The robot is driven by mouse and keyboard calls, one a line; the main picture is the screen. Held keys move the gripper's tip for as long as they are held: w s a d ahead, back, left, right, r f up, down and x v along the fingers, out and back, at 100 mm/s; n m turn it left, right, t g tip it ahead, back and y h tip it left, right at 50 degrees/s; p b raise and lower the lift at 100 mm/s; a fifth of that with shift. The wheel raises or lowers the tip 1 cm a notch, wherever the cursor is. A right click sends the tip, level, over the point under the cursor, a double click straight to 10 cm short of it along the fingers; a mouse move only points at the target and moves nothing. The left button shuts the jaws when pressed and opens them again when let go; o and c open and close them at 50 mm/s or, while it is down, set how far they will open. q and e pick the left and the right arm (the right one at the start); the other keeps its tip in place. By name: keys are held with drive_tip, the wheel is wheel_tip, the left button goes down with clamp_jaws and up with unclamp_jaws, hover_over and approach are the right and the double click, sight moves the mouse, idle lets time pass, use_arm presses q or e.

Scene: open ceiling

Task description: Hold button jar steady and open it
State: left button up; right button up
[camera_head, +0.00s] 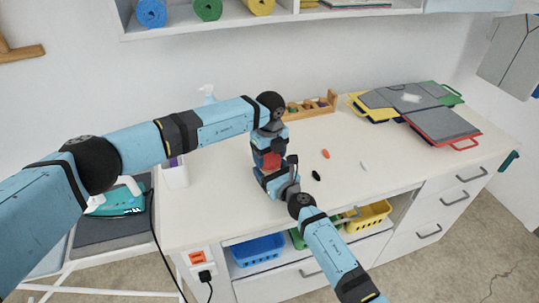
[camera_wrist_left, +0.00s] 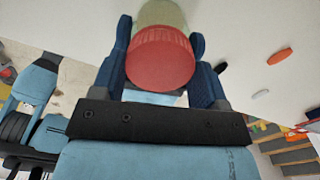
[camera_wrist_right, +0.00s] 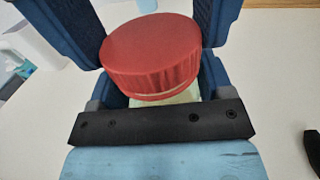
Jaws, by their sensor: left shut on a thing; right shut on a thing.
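The button jar has a red ribbed lid (camera_wrist_left: 160,58) and a pale greenish body (camera_wrist_left: 162,14). It stands on the white worktop, and its lid also shows in the head view (camera_head: 272,160) and in the right wrist view (camera_wrist_right: 150,55). My left gripper (camera_head: 269,146) comes down from above and is shut with its fingers on either side of the lid. My right gripper (camera_head: 270,178) reaches in from the front and is shut around the jar body below the lid. Most of the body is hidden by my fingers, and the lid looks seated on it.
On the worktop lie an orange piece (camera_head: 325,154), a black piece (camera_head: 316,175) and a white piece (camera_head: 364,166). A wooden rack (camera_head: 325,101) stands behind. Coloured folders (camera_head: 410,98) lie at the right. A white container (camera_head: 174,176) stands left of the jar.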

sight(269, 158)
use_arm(q)
drive_tip(key=n, duration=0.5)
drive_tip(key=shift+n, duration=0.4)
drive_tip(key=shift+r, duration=0.15)
drive_tip(key=shift+r, duration=1)
drive_tip(key=shift+r, duration=2)
use_arm(e)
drive_tip(key=o, duration=1.7)
